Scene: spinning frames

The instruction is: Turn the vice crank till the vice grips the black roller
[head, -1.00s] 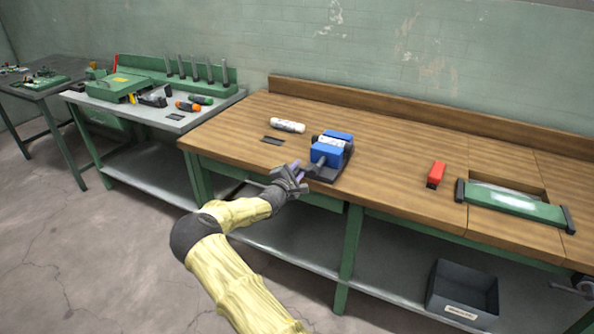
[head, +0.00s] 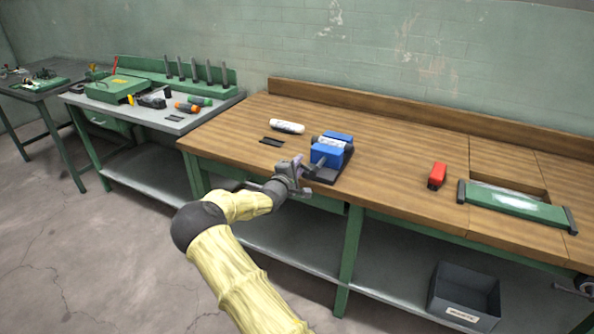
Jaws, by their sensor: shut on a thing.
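The blue vice (head: 326,155) stands on a dark base near the front edge of the wooden bench. A roller with a pale middle and a dark end (head: 331,142) lies between its two blue jaws. Whether the jaws touch it is too small to tell. The crank is at the vice's front, mostly hidden by my gripper (head: 302,178). My gripper is at the bench's front edge, just in front of the vice, and is shut on the crank.
A pale cylinder (head: 287,127) and a small dark plate (head: 272,141) lie left of the vice. A red block (head: 437,175) and a green-framed panel (head: 514,204) are to the right. A grey bin (head: 464,296) sits on the lower shelf. The bench between vice and red block is clear.

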